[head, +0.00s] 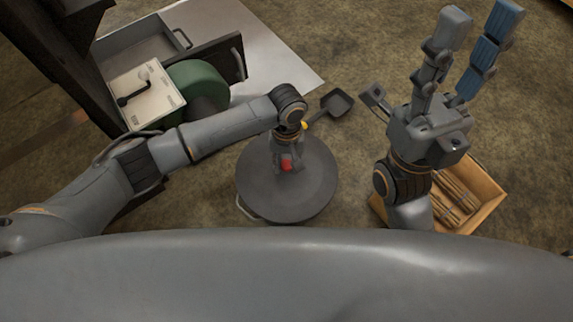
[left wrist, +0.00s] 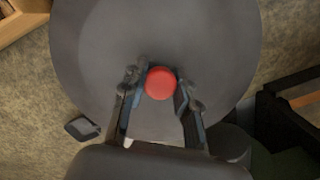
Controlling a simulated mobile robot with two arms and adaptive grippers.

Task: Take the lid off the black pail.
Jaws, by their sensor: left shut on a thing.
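The black pail (head: 262,218) stands on the floor in the middle of the head view, seen from above. Its dark round lid (head: 315,180) covers the top and also fills much of the left wrist view (left wrist: 210,35). I cannot tell whether a gap lies between lid and pail. A red knob (left wrist: 160,83) sits at the lid's middle and shows small in the head view (head: 287,166). My left gripper (head: 286,160) reaches down over the lid and is shut on the red knob, one finger on each side. My right gripper (head: 481,20) is raised at the right, open and empty.
A dark scoop (head: 338,102) lies behind the pail. A wooden crate (head: 488,180) with tan pieces is at right, partly behind my right arm.

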